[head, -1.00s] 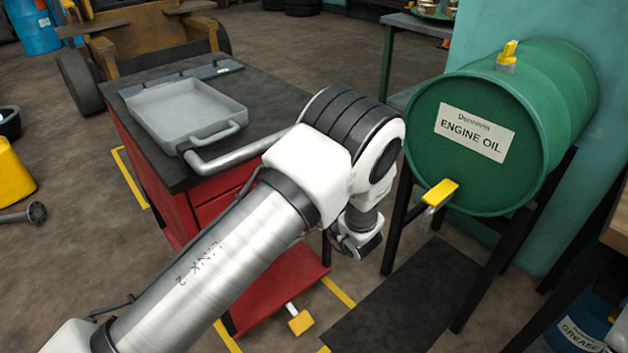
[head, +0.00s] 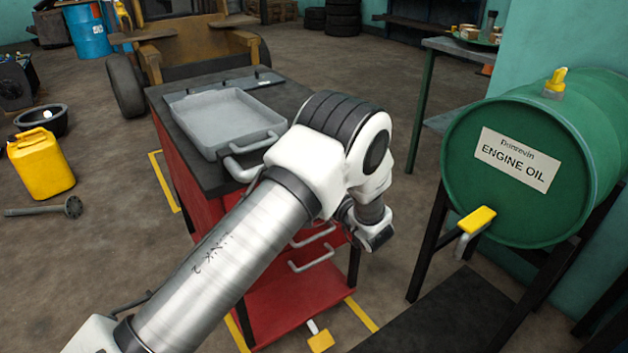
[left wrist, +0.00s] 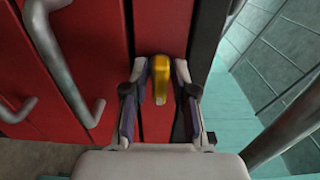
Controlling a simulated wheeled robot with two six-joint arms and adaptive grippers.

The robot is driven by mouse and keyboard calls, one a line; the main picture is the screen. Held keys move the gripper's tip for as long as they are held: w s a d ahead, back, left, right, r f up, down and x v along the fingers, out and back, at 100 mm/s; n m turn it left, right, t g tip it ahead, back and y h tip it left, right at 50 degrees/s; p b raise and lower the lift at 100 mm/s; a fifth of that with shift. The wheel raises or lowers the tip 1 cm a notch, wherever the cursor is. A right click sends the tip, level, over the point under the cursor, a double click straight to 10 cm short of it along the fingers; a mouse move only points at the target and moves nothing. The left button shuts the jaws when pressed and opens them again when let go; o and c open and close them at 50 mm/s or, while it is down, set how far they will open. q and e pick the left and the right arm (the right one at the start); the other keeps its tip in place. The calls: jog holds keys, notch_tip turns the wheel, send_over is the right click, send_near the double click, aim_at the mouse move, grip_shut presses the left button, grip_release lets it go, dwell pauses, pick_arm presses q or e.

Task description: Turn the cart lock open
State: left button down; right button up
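The red tool cart (head: 290,290) with a dark top stands at the middle in the head view, partly covered by my left arm. In the left wrist view, a yellow lever (left wrist: 160,78), apparently the cart lock, sits on the red cart front (left wrist: 100,45) beside its dark edge. My left gripper (left wrist: 161,70) is open, with one finger on each side of the lever and small gaps visible. Whether a finger touches it I cannot tell. In the head view the lever and the gripper's fingers are hidden behind my arm. My right gripper is not in view.
A grey tray (head: 225,120) lies on the cart top. Grey drawer handles (head: 312,262) stick out from the cart front. A yellow pedal (head: 320,341) is low at the cart's base. A green oil drum (head: 515,205) with a yellow tap (head: 477,220) stands to the right on dark legs.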

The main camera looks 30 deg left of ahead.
pick_arm(q)
jog(key=shift+n, duration=0.3)
jog(key=n+p, duration=0.1)
jog(key=n, duration=0.1)
jog(key=shift+n, duration=0.4)
jog(key=n, duration=0.4)
jog(key=shift+n+p, duration=0.3)
jog(key=n, duration=0.4)
jog(key=shift+f, duration=0.1)
jog(key=n+b, duration=0.1)
jog(key=n, duration=0.4)
jog(key=shift+n, duration=0.4)
jog(key=c, duration=1.2)
grip_release()
jog(key=shift+o, duration=0.2)
